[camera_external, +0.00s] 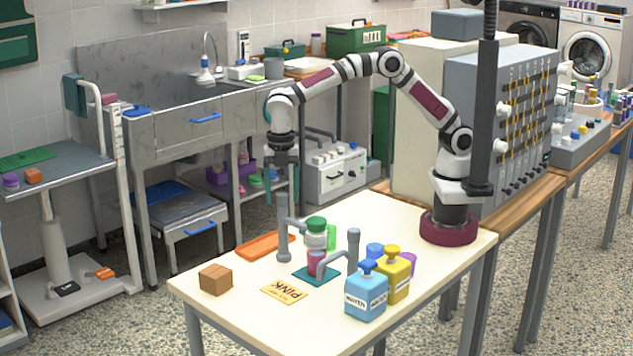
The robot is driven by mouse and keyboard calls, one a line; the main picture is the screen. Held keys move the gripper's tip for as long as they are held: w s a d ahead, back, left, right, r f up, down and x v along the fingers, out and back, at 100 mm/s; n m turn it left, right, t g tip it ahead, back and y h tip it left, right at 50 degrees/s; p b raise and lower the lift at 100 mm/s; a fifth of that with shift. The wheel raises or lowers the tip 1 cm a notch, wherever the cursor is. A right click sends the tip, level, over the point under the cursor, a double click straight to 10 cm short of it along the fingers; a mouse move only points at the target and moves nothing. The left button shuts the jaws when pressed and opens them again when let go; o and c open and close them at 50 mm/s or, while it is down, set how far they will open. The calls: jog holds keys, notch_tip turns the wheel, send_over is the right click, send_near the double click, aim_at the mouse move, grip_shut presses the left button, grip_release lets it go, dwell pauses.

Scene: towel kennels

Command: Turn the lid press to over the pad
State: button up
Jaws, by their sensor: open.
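Two grey metal posts with bent arms stand on the cream table; I cannot tell for certain which is the lid press. The left post (283,238) has a side arm reaching right, towards a white piece with a green top (316,225). The right post (353,242) has an arm reaching left and down near a pink jar (316,263). The pink jar stands on the teal pad (305,274), partly hidden by that arm. My gripper (283,192) points down, open, around or just above the left post's top; contact cannot be told.
A brown box (215,279), a "PINK" card (284,291) and an orange tray (265,246) lie at the left. Blue (366,293) and yellow (395,273) bottles crowd the right post. A green item (331,237) stands behind.

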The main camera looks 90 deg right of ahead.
notch_tip(320, 180, up, 16)
jog(key=shift+f, duration=0.2)
jog(key=s+d+m, duration=0.3)
jog(key=s+m, duration=0.2)
jog(key=s, duration=0.2)
jog(key=s+d+m, duration=0.4)
jog(key=s+m, duration=0.2)
jog(key=s, duration=0.1)
jog(key=s+f+m+y, duration=0.1)
jog(key=s+f+m, duration=0.4)
jog(key=s, duration=0.5)
jog(key=s+d+f+m, duration=0.1)
jog(key=s+f+m, duration=0.4)
jog(key=s, duration=0.5)
jog(key=m, duration=0.2)
jog(key=shift+d+m+y, duration=0.3)
jog(key=shift+m+y, duration=0.1)
